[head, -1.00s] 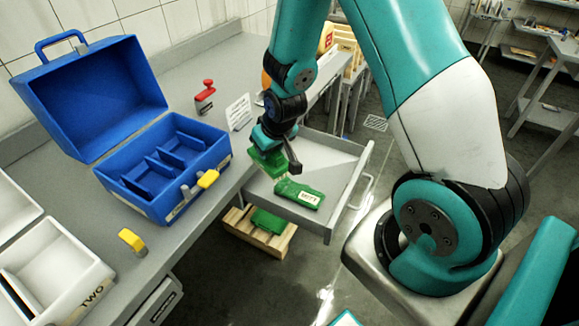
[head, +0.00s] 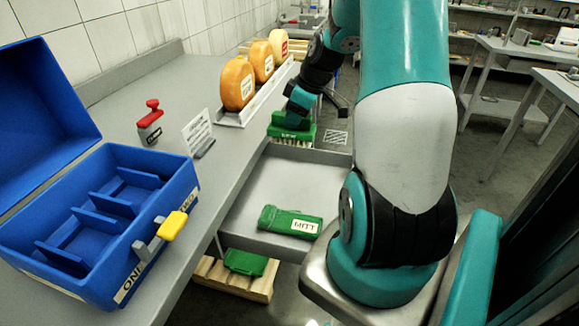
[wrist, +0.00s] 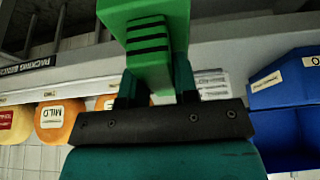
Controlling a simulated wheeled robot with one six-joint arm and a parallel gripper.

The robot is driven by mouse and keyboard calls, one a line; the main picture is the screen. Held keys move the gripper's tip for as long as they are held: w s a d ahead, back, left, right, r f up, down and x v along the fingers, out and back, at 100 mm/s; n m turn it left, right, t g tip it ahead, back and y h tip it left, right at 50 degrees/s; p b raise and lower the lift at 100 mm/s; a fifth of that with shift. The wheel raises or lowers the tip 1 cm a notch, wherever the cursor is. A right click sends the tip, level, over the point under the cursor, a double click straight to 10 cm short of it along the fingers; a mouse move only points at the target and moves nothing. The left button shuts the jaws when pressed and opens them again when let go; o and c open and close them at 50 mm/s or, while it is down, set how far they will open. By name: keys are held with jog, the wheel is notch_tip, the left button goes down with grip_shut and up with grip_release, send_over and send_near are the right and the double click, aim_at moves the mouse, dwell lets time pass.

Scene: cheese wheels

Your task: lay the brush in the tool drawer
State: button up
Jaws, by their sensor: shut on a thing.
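My gripper (head: 300,112) is shut on the green brush (head: 291,132). The brush has pale bristles facing down. In the wrist view the green brush (wrist: 150,45) sits between the two fingers (wrist: 158,85). The grey tool drawer (head: 262,188) stands pulled out from the bench. A green item with a white label (head: 290,222) lies in its near part; the rest of its floor looks bare. In the head view the brush is at the drawer's far wall; I cannot tell whether it is over the drawer or beyond it.
An open blue toolbox (head: 130,215) with a yellow-tipped latch stands on the bench (head: 185,75). A red-topped item (head: 150,122), a small sign (head: 197,130) and cheese wheels (head: 238,84) are behind it. A wooden pallet (head: 215,275) with a green thing is under the drawer.

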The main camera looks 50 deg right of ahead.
notch_tip(320, 180, down, 13)
jog(key=shift+f, duration=0.1)
dwell(0.4)
jog(key=o, duration=0.9)
